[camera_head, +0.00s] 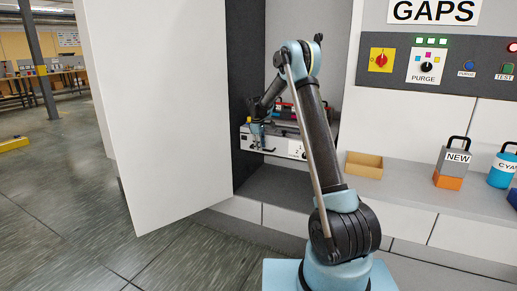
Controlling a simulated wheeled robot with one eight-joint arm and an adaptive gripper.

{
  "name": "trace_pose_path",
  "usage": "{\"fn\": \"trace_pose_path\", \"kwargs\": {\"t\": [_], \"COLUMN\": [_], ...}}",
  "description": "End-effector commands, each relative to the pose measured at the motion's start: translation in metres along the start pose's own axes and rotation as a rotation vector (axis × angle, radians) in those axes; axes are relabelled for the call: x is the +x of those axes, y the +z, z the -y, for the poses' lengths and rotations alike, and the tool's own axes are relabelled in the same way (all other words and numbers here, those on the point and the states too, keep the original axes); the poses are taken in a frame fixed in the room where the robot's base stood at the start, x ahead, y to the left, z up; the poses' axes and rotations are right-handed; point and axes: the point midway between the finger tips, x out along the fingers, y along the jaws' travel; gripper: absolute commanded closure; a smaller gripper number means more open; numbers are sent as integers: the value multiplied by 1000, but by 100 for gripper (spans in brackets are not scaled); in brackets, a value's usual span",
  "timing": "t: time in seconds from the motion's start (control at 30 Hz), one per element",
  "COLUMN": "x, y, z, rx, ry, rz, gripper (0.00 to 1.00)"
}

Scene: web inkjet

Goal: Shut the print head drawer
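The print head drawer (284,146) has a pale front panel and sits inside the open cabinet bay, behind my arm. Red and dark parts show above its front. My gripper (257,137) points down at the left part of the drawer front. I cannot tell whether it touches the front or stands just before it. The fingertips are small and dark, so their opening cannot be made out. My arm hides the right part of the drawer.
A large white cabinet door (157,110) stands open on the left. On the ledge at right are a tan tray (364,164), a grey-and-orange block labelled NEW (452,165) and a blue bottle (502,169). A control panel (450,62) is above.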

Motion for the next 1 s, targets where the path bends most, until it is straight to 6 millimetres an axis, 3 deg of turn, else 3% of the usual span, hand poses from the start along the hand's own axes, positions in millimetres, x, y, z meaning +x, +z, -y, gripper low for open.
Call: {"fn": "trace_pose_path", "kwargs": {"t": [0.3,0.47,1.0], "x": [0,-10,-102], "y": [0,0,0], "z": [1,1,-1], "rx": [1,0,1], "ry": [-2,-3,-2], "rz": [0,0,0], "gripper": [69,69,69]}}
